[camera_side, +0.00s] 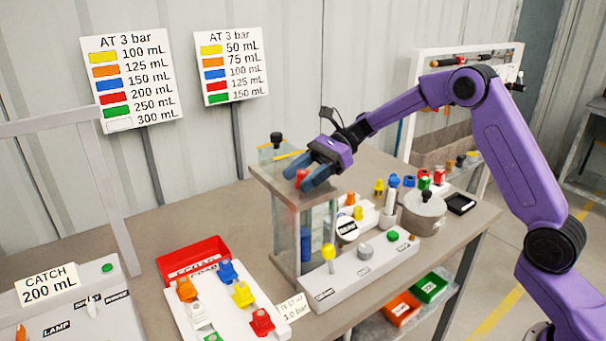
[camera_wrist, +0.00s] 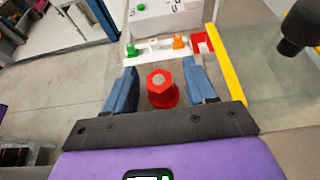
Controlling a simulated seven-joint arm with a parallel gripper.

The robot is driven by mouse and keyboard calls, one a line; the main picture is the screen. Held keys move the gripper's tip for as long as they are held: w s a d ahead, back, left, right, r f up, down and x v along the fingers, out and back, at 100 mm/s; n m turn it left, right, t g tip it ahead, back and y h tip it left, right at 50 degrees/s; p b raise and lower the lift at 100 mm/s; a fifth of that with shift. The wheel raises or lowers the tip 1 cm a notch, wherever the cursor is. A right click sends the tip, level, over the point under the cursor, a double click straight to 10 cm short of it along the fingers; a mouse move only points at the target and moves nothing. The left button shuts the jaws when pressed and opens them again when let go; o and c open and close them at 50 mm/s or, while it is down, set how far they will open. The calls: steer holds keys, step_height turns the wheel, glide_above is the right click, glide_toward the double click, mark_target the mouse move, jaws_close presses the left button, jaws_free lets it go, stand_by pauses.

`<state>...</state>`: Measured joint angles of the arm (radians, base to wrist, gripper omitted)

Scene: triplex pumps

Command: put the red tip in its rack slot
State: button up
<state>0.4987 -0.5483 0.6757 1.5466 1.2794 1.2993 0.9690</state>
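The red tip (camera_side: 301,177) is between the two blue fingers of my gripper (camera_side: 307,176) in the side view, above the clear tank's top. In the wrist view the red tip (camera_wrist: 161,88) is upright with a hexagonal top. My gripper (camera_wrist: 160,80) is open around it, with a visible gap on each side. What bears the tip from below is hidden. The white rack (camera_side: 207,310) at the front left holds several coloured pieces, including a red piece (camera_side: 262,322) at its near right. I cannot tell which slot is free.
The clear tank (camera_side: 286,240) stands under my gripper. A grey console (camera_side: 345,285) with a yellow knob is in front. A red tray (camera_side: 193,262) lies behind the rack. A black-knobbed post (camera_wrist: 300,28) stands close by. Bare tabletop (camera_side: 150,230) shows left of the tank.

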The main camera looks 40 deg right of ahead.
stand_by(0.4)
steer(key=v, duration=1.6)
steer(key=shift+d+r, duration=0.2)
steer(key=shift+d, duration=0.1)
steer(key=shift+s+d+r, duration=0.1)
steer(key=shift+d+r, duration=0.05)
steer(key=shift+d, duration=0.2)
steer(key=shift+c, duration=0.6)
